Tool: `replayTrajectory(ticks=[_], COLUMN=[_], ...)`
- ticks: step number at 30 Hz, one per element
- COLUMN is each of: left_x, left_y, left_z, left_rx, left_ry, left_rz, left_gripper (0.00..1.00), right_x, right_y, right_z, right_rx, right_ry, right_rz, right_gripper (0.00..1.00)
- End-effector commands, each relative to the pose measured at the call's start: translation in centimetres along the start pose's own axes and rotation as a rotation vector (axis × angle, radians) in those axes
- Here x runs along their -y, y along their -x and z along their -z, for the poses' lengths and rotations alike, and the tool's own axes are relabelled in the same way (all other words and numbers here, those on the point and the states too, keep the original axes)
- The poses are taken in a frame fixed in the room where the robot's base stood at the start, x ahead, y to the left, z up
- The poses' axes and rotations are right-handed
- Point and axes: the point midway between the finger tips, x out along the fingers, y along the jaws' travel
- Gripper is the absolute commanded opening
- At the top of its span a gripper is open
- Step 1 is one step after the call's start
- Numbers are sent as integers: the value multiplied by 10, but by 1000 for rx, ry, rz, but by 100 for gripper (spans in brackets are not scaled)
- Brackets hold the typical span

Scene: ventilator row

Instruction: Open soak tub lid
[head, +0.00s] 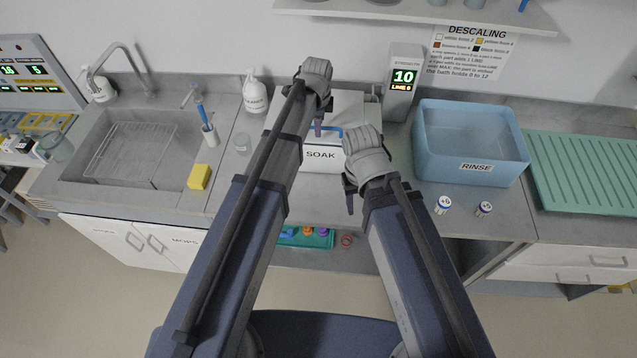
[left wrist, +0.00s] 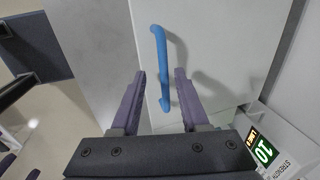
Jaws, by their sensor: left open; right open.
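The soak tub (head: 320,160) is a white box labelled SOAK on the counter, partly hidden by my arms. Its pale lid (head: 349,104) lies flat on top, and the lid also fills much of the left wrist view (left wrist: 215,45). A blue bar handle (head: 331,130) is on the lid; it shows clearly in the left wrist view (left wrist: 161,60). My left gripper (head: 318,128) is open over the lid, with the handle's lower end appearing between its fingertips (left wrist: 160,75). Contact cannot be told. My right gripper (head: 349,204) is open and empty in front of the tub's right side.
A blue RINSE tub (head: 475,168) and a display post (head: 402,82) reading 10 stand to the right. Two small labelled containers (head: 443,204) sit at the front edge. A sink (head: 125,150), yellow sponge (head: 199,177) and brush cup (head: 210,134) are left.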

Motion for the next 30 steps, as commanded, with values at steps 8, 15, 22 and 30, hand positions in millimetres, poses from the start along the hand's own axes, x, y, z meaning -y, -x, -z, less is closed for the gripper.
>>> replayTrajectory(ticks=[8,15,22,30], left_x=[1,1,-27,-68], left_y=[40,68,49,30], left_z=[0,0,4,9], left_rx=[0,0,7,25], left_ry=[0,0,99,274], left_rz=[0,0,-19,-50], left_gripper=[45,45,45,45], right_x=[-4,-6,-4,-2], right_y=[39,66,43,18], right_z=[-2,-4,-3,-1], right_rx=[0,0,0,0], right_ry=[0,0,0,0], right_rz=[0,0,0,0], right_gripper=[50,50,50,50])
